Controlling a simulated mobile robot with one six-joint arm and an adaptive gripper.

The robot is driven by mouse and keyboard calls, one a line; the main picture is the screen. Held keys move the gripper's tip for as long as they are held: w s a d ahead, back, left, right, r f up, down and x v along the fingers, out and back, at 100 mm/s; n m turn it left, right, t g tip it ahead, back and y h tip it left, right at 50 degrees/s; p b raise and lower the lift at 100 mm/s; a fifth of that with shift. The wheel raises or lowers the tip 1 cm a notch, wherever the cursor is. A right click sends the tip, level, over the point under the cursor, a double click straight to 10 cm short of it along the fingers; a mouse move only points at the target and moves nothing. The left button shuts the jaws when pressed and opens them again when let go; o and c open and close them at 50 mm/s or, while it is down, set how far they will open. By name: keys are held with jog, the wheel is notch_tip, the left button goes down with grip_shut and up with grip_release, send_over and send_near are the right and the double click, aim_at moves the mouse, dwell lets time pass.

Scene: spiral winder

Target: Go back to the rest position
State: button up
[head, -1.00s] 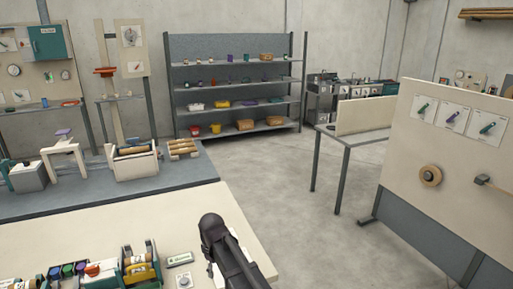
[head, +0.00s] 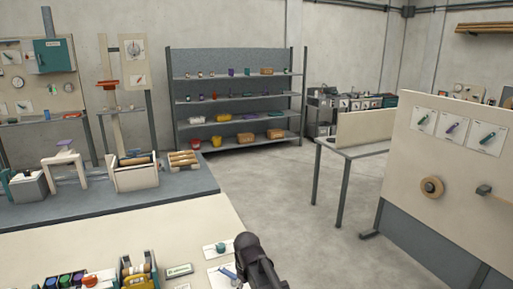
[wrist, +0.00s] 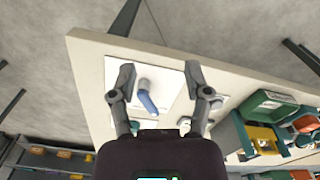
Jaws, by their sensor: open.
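My gripper (wrist: 159,76) is open in the wrist view, its two fingers spread apart with nothing held between them. Beyond the fingers, a blue handle (wrist: 148,97) sits on a white plate on the cream bench top. In the head view, the blue handle (head: 228,272) is partly covered by my dark arm, which enters at the bottom centre. My fingertips do not show in the head view. I cannot tell the exact gap between the fingers and the handle.
The cream bench (head: 150,232) carries a teal knob (head: 221,247) on a white plate and coloured devices (wrist: 268,105) in a green housing. A grey bench (head: 100,205) lies behind it. A cream panel (head: 450,165) stands at right. Open floor (head: 290,205) lies between.

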jog(key=s+d+f+m+b, duration=0.2)
jog(key=s+d+m, duration=0.2)
jog(key=d, duration=0.6)
jog(key=s+d+f+m+b, duration=0.2)
jog(key=s+d+m, duration=0.2)
jog(key=d, duration=0.6)
jog(key=shift+f, duration=0.3)
jog(key=shift+a, duration=0.1)
